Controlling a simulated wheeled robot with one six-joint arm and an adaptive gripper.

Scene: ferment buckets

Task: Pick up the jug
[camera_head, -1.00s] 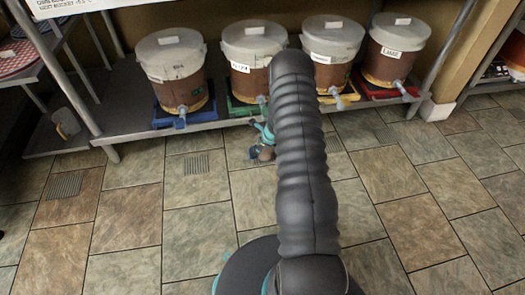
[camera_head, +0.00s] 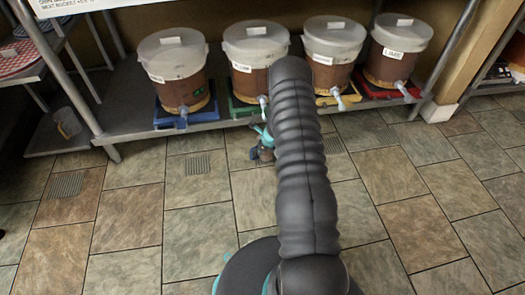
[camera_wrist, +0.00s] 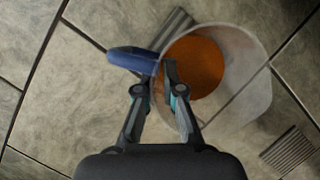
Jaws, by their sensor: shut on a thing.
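In the wrist view I see a translucent jug (camera_wrist: 245,75) with a round pale rim and orange-brown contents at its bottom. A blue part (camera_wrist: 132,60), which looks like its handle, sticks out on the left. My gripper (camera_wrist: 157,82) has its two fingers closed at this blue part, beside the jug's wall. The exact contact is partly hidden by the fingers. In the head view my gripper (camera_head: 262,148) shows only in part, low over the floor in front of the shelf. My arm hides most of the jug there.
Several brown buckets (camera_head: 179,87) with pale lids and taps stand on coloured trays along the rack (camera_head: 130,128). Another container (camera_head: 67,123) sits on the lower shelf at left. The tiled floor (camera_head: 125,215) in front is clear, with flat drain grates (camera_head: 198,165).

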